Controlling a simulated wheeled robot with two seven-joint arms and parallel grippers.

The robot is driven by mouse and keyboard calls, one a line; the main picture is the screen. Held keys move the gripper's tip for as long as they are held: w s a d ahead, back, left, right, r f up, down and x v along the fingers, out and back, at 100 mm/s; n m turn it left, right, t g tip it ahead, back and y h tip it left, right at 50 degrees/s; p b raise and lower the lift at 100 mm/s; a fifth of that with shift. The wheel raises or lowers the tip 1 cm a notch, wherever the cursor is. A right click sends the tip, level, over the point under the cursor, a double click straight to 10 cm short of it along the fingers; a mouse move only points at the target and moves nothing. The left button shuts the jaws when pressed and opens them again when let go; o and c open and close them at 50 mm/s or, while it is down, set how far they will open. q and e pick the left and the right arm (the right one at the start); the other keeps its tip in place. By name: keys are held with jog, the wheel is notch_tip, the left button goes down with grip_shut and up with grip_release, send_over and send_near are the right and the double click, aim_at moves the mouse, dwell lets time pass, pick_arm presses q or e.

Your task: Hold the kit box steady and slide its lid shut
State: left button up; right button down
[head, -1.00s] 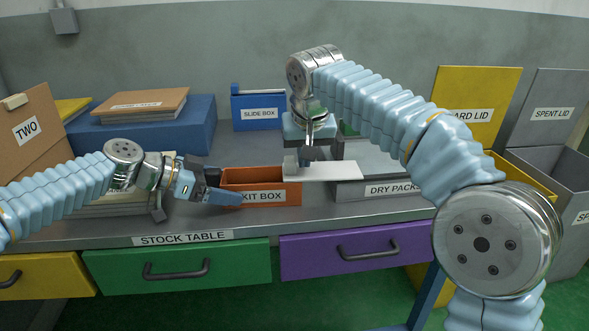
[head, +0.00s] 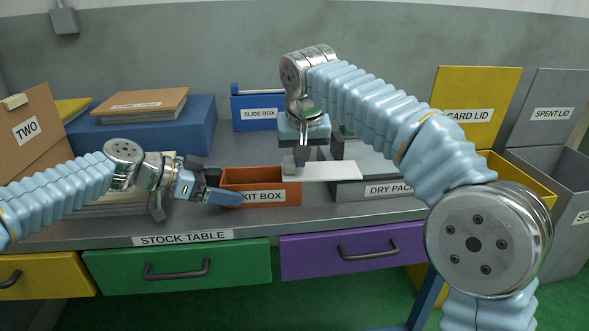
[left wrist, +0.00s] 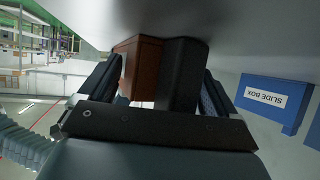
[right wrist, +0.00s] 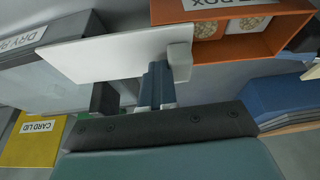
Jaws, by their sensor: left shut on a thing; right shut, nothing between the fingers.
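The orange kit box (head: 262,196) stands at the front of the stock table. Its white lid (head: 335,171) covers the right end and sticks out well to the right; the left part is open. A pale upright tab (head: 289,165) rises from the lid's left end. In the right wrist view, pale round-patterned contents (right wrist: 206,29) show in the box. My left gripper (head: 214,190) is shut on a dark block (left wrist: 182,72) at the box's left end. My right gripper (head: 304,154) is shut and empty, its fingertips just right of the tab; contact is unclear.
The grey dry pack box (head: 385,188) stands right of the kit box, under the lid's overhang. A blue slide box (head: 258,113) is behind. The yellow card lid (head: 478,100) leans at the right. Bare table lies in front.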

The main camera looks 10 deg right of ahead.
pick_arm(q)
jog(key=shift+c, duration=0.3)
pick_arm(e)
jog(key=shift+w+a, duration=0.2)
jog(key=shift+a, duration=2.95)
jog(key=shift+w+a, duration=0.2)
jog(key=shift+a, duration=2.9)
pick_arm(q)
jog(key=shift+c, duration=0.4)
pick_arm(e)
jog(key=shift+d+r, duration=0.5)
jog(key=shift+d, duration=0.15)
pick_arm(q)
jog(key=o, duration=0.6)
